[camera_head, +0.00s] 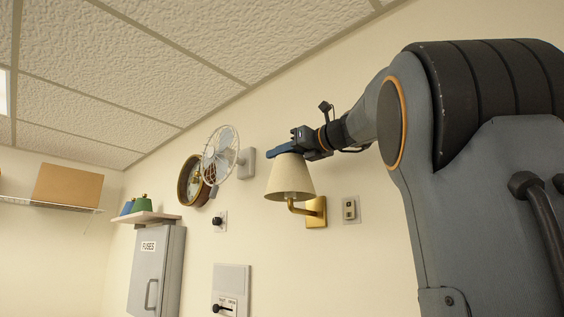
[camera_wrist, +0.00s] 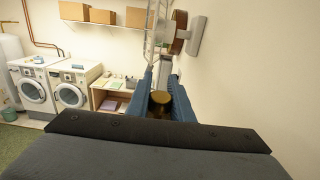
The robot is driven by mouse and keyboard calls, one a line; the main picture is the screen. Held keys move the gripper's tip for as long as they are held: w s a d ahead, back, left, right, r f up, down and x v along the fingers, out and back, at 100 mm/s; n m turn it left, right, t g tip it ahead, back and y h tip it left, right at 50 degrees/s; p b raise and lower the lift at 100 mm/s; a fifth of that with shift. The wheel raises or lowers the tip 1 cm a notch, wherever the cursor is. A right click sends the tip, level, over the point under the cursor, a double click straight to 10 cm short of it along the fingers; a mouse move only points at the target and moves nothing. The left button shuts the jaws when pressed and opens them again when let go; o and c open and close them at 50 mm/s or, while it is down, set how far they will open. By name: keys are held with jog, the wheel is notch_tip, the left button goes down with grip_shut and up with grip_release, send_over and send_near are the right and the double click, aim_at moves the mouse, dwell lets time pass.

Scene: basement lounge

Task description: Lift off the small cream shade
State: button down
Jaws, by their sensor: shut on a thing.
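The small cream shade (camera_head: 290,178) is a tapered cone, upright over a brass wall bracket (camera_head: 316,212) whose curved arm comes out below its rim. My gripper (camera_head: 280,153) reaches in from the right, its blue fingers shut at the top of the shade. In the wrist view a brass-coloured piece (camera_wrist: 160,101) shows between the two blue fingers (camera_wrist: 162,76); the cream cloth cannot be made out there. Whether the shade still rests on its bracket cannot be told.
A white fan (camera_head: 220,153) and a round clock (camera_head: 190,181) are on the wall left of the shade. A switch plate (camera_head: 350,209) is close on the right. A grey fuse cabinet (camera_head: 156,270) and small shelf (camera_head: 150,216) stand further left. Washing machines (camera_wrist: 72,88) are far off.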

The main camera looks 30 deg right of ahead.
notch_tip(320, 180, up, 12)
jog(key=p, duration=0.5)
dwell(0.4)
